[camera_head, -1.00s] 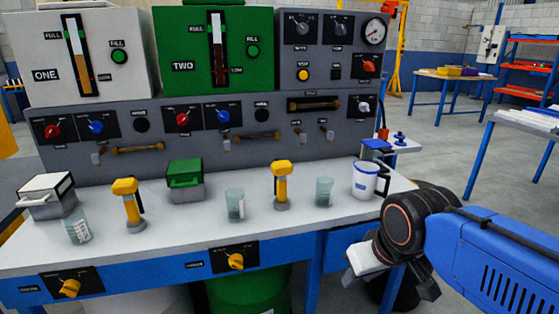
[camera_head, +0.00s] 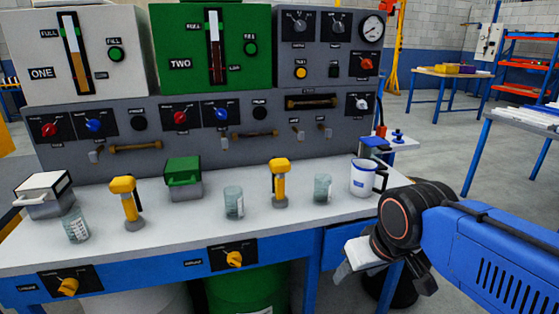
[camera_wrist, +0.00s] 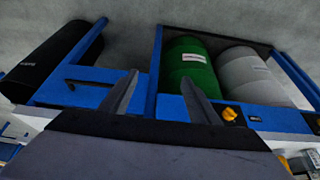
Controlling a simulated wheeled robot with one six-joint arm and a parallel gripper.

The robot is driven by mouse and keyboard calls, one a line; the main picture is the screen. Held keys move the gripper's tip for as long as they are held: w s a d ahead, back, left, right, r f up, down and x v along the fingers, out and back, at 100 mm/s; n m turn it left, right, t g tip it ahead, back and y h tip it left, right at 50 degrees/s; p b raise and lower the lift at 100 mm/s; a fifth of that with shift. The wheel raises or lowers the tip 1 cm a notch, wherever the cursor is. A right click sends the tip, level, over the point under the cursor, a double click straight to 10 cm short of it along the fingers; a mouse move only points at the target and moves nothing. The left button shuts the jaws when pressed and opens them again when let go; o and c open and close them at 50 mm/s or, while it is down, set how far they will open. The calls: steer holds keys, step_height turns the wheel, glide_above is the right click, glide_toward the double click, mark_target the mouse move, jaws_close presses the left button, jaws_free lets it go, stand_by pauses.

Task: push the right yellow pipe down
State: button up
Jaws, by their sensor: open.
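The right yellow pipe (camera_head: 279,182) stands upright on the grey bench top, its thick yellow head above a grey base. A second, similar yellow pipe (camera_head: 125,201) stands further left. My gripper (camera_head: 343,270) is at the bench's front right corner, low and well to the right of the right pipe, apart from both pipes. In the wrist view my gripper (camera_wrist: 160,92) shows two dark fingers spread apart with nothing between them. Neither pipe is visible in the wrist view.
Glass beakers (camera_head: 233,203) (camera_head: 322,189) flank the right pipe. A white jug (camera_head: 363,178) stands near the right edge. A green box (camera_head: 184,181) sits between the pipes. A control panel (camera_head: 200,128) rises behind. Under the bench are a green barrel (camera_wrist: 187,65) and a black bin (camera_wrist: 45,62).

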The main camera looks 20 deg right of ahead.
steer(key=w+a+r+m+g+y, duration=0.2)
steer(key=w+r+m, duration=0.3)
steer(key=w+r, duration=0.25)
steer(key=m+g+y, duration=0.3)
steer(key=m+y, duration=0.4)
steer(key=m, duration=0.6)
glide_toward(280, 160)
steer(key=x, duration=1)
steer(key=shift+s, duration=0.15)
